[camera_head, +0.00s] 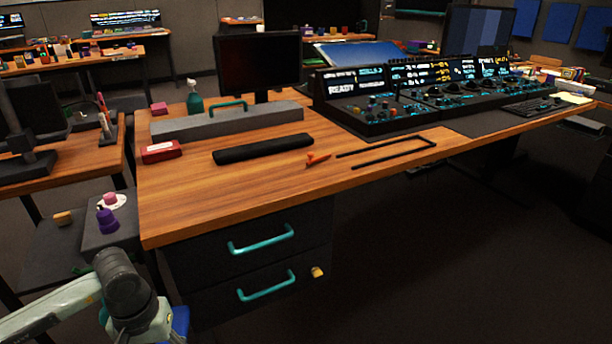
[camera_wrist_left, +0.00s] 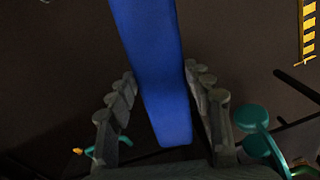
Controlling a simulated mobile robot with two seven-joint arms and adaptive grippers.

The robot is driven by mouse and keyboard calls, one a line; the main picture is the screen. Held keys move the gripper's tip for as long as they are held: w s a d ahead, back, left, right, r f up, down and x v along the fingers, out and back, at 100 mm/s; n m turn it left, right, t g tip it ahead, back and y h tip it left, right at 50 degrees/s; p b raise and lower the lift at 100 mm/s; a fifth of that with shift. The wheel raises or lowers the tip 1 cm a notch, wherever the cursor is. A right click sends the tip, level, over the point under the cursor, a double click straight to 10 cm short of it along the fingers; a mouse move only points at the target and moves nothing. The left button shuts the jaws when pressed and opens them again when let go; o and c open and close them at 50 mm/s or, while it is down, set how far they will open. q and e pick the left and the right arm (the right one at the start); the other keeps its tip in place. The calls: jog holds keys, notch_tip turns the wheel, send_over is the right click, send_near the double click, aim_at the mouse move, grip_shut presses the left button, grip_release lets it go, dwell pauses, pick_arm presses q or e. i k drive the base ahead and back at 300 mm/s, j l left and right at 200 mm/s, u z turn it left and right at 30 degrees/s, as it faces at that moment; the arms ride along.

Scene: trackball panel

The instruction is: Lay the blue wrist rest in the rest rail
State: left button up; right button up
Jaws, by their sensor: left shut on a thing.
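The blue wrist rest (camera_wrist_left: 150,45) runs lengthwise between the fingers of my left gripper (camera_wrist_left: 160,85) in the left wrist view. The gripper is shut on it, and its far end leaves the top of that picture. In the head view only a small blue part of the rest (camera_head: 181,323) shows beside my left wrist, low at the left, below the desk top; the fingers are hidden there. A thin black open-sided frame (camera_head: 385,158), which looks like the rest rail, lies on the desk near the front edge. My right gripper is in neither view.
A long black bar (camera_head: 262,149) and a red-orange piece (camera_head: 317,159) lie left of the frame. The control console (camera_head: 375,118) stands behind it. Drawers with teal handles (camera_head: 261,240) are under the desk (camera_head: 200,210). A dark side stand (camera_head: 112,235) holds a purple knob.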

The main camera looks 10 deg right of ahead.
aim_at(389, 152)
jog(key=i+l+u, duration=0.25)
jog(key=l, duration=1.15)
jog(key=l+u, duration=0.2)
jog(key=l, duration=1.25)
